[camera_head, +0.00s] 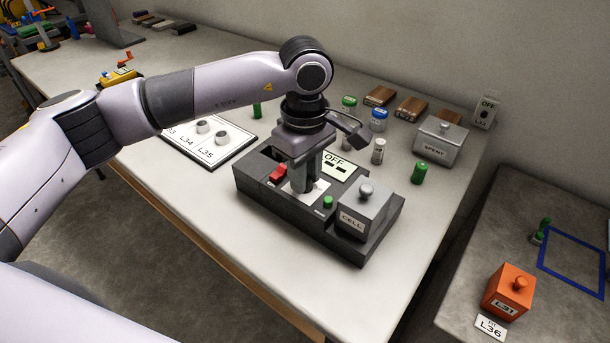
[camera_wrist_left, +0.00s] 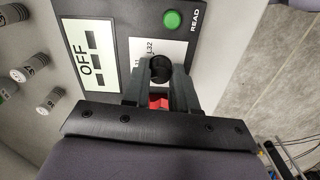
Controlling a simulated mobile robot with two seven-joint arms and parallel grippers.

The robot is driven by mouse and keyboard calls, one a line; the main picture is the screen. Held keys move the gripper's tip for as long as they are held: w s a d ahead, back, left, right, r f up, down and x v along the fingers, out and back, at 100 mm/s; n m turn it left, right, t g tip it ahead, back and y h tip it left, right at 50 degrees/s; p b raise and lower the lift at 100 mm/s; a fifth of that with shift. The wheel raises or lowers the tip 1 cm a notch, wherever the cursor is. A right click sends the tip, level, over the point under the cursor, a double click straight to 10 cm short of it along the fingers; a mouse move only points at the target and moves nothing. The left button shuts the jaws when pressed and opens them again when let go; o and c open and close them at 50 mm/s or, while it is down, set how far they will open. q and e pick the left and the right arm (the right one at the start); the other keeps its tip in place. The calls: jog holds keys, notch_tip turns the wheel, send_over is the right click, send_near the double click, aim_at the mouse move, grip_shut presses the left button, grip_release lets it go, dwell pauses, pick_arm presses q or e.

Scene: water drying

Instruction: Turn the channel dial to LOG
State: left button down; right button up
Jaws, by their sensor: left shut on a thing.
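The dark grey instrument box (camera_head: 262,207) sits on the light table. Its display (camera_head: 338,163) reads OFF, and it also shows in the left wrist view (camera_wrist_left: 86,60). The channel dial (camera_wrist_left: 161,68) is a dark round knob on a white label plate (camera_wrist_left: 140,50). The label is mostly covered; "L32" shows beside the knob. LOG is not visible. My left gripper (camera_head: 300,188) points down over the plate, shut on the dial, with a finger on each side of it in the left wrist view (camera_wrist_left: 160,90). My right gripper is not in view.
The box also carries a red switch (camera_head: 278,173), a green READ button (camera_head: 328,202) and a CELL lid (camera_head: 364,208). Several vials and a SPENT box (camera_head: 437,143) stand behind it. A tray (camera_head: 205,150) lies left; an orange L31 block (camera_head: 508,292) stands on the right table.

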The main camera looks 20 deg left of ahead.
pick_arm(q)
jog(key=n+b, duration=0.1)
jog(key=n, duration=0.2)
jog(key=shift+n, duration=0.4)
jog(key=shift+n+b, duration=0.5)
jog(key=shift+n, duration=1.5)
jog(key=shift+r, duration=0.1)
jog(key=c, duration=0.9)
grip_release()
notch_tip(320, 180, up, 7)
jog(key=shift+r, duration=0.1)
